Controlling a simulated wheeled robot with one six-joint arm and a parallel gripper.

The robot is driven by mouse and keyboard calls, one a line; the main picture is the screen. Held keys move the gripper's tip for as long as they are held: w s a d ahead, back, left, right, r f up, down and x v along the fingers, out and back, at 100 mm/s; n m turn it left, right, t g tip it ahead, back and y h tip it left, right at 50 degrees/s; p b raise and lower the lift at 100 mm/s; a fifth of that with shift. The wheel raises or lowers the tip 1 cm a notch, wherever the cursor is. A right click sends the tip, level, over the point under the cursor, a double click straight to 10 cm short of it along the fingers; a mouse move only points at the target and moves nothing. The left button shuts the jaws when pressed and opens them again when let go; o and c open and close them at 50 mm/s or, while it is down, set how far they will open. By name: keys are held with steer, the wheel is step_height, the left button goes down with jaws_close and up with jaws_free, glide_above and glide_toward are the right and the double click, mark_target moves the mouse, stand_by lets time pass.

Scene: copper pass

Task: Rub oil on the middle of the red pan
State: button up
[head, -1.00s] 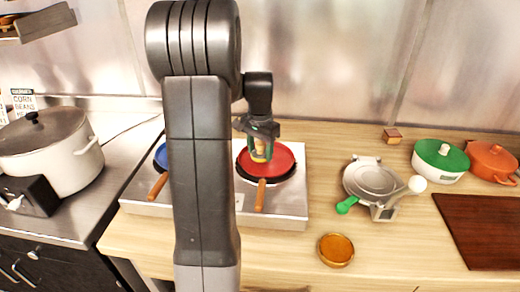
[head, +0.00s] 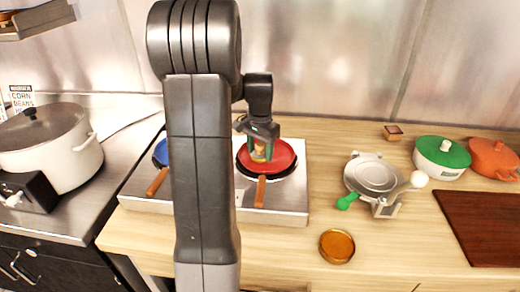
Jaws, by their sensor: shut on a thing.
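The red pan (head: 284,154) sits on the right burner of a steel two-burner hob (head: 284,206), its wooden handle pointing to the front. My gripper (head: 261,151) points down over the left-middle part of the pan. It is shut on a small yellow-orange thing (head: 260,155), mostly hidden between the fingers. I cannot tell whether this thing touches the pan. A round dish of amber oil (head: 337,245) stands on the wooden counter, in front and to the right of the hob.
A blue pan (head: 160,153) is on the left burner, partly hidden by my arm. A waffle iron (head: 372,178) with a green handle, a green-lidded pot (head: 441,157), an orange pot (head: 492,158) and a brown board (head: 485,225) are to the right. A big pot (head: 50,140) is at left.

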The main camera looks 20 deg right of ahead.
steer(key=shift+f, duration=0.1)
steer(key=shift+s+d+p, duration=0.2)
steer(key=shift+s+d, duration=0.25)
steer(key=shift+d, duration=0.4)
steer(key=shift+s+d+p, duration=0.2)
steer(key=shift+s+d, duration=0.2)
steer(key=shift+d, duration=0.4)
steer(key=shift+w+a, duration=0.1)
steer(key=shift+a, duration=0.05)
steer(key=shift+w+a+f, duration=0.1)
steer(key=shift+w+a, duration=0.25)
steer(key=shift+a, duration=0.45)
steer(key=shift+w+a, duration=0.35)
steer(key=shift+a, duration=0.4)
steer(key=shift+w+d+p, duration=0.35)
steer(key=shift+w+p, duration=0.05)
steer(key=shift+w, duration=0.25)
steer(key=shift+w+d+p, duration=0.3)
steer(key=shift+w+p, duration=0.05)
steer(key=shift+w, duration=0.25)
steer(key=shift+s+d, duration=0.4)
steer(key=shift+d, duration=0.45)
steer(key=shift+s+d, duration=0.4)
steer(key=shift+d, duration=0.4)
steer(key=shift+w+a, duration=0.4)
steer(key=shift+a, duration=0.45)
steer(key=shift+w+a, duration=0.35)
steer(key=shift+a, duration=0.5)
